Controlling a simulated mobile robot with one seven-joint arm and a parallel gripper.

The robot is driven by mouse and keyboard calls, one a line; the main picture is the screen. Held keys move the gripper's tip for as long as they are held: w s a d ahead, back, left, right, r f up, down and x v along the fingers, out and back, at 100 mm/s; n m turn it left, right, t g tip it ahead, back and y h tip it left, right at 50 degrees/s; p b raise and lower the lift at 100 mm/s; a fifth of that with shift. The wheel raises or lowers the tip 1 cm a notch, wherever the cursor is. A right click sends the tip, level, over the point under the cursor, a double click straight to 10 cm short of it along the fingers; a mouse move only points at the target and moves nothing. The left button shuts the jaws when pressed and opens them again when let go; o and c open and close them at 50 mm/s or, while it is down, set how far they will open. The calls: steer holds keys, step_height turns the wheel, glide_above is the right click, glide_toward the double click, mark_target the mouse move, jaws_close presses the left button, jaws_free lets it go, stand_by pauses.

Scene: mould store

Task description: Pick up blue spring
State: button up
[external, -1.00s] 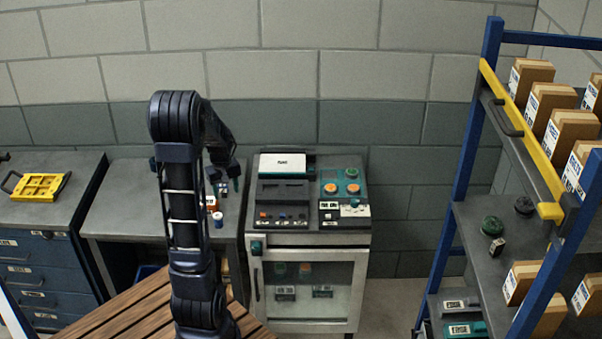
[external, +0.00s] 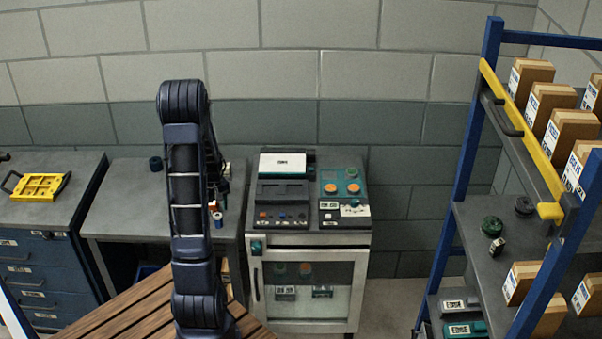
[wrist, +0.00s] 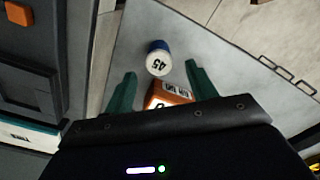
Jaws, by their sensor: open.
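A small blue-and-white cylinder (external: 218,220), marked 45 in the wrist view (wrist: 158,62), stands on the grey table near its right edge. It is the likely blue spring, but I see no coils. My gripper (wrist: 160,72) is open, its teal fingers pointing at the table. An orange block with a white label (wrist: 172,93) lies between and below the fingers, partly hidden by the gripper body. The cylinder is just beyond the fingertips, and nothing is held. In the external view my gripper (external: 221,190) is small and dark above these items.
The grey table (external: 120,205) also holds a dark blue round item (external: 156,163) at its back. A cabinet with a control panel (external: 283,190) stands close on the right. A yellow tray (external: 41,187) lies on the left bench. The table's left part is clear.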

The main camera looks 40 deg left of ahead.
steer(key=shift+d+f, duration=0.15)
steer(key=shift+f, duration=1)
steer(key=shift+d+f, duration=0.1)
steer(key=shift+f, duration=1.05)
steer(key=shift+c, duration=0.3)
steer(key=c, duration=1)
